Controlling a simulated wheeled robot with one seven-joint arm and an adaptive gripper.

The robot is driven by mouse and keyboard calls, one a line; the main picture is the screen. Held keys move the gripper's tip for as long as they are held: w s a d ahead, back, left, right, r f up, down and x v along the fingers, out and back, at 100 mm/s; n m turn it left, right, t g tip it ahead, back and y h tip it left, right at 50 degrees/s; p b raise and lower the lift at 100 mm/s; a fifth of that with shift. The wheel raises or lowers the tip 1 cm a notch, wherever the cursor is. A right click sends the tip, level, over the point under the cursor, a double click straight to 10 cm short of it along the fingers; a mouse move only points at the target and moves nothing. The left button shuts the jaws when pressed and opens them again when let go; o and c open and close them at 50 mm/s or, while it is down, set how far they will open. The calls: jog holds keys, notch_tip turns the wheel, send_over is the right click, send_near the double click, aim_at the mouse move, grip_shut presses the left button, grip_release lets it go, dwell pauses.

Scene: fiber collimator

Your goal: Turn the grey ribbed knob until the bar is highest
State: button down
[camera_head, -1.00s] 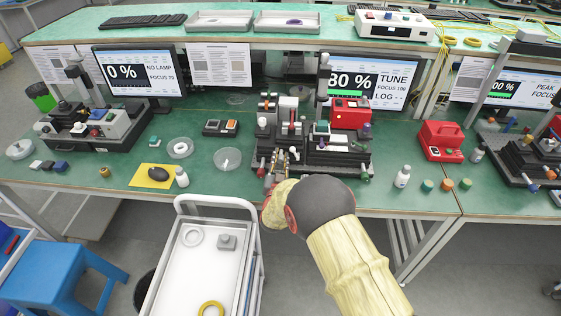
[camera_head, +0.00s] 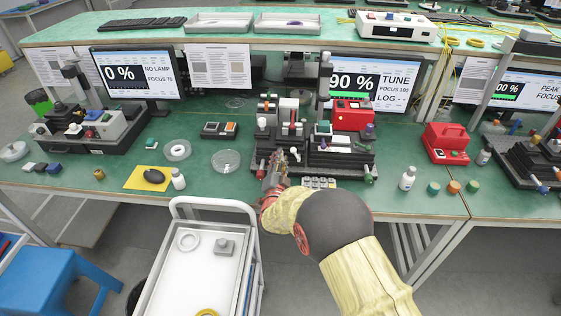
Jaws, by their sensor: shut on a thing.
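My gripper (camera_head: 274,163) is at the front left of the black collimator rig (camera_head: 330,168) on the green bench. It is shut on a small part there, which fits the grey ribbed knob; the fingers hide the knob. The middle monitor (camera_head: 402,68) behind the rig reads 90 %, TUNE, FOCUS 100 and LOG with dashes.
A red box (camera_head: 446,142) and a white bottle (camera_head: 407,179) stand right of the rig. A white trolley (camera_head: 198,262) stands in front of the bench. Another rig (camera_head: 90,132) is at left.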

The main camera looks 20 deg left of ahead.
dwell(0.3)
jog(key=c, duration=1.6)
grip_release()
jog(key=shift+c, duration=0.2)
jog(key=shift+o, duration=0.4)
jog(key=v, duration=1.2)
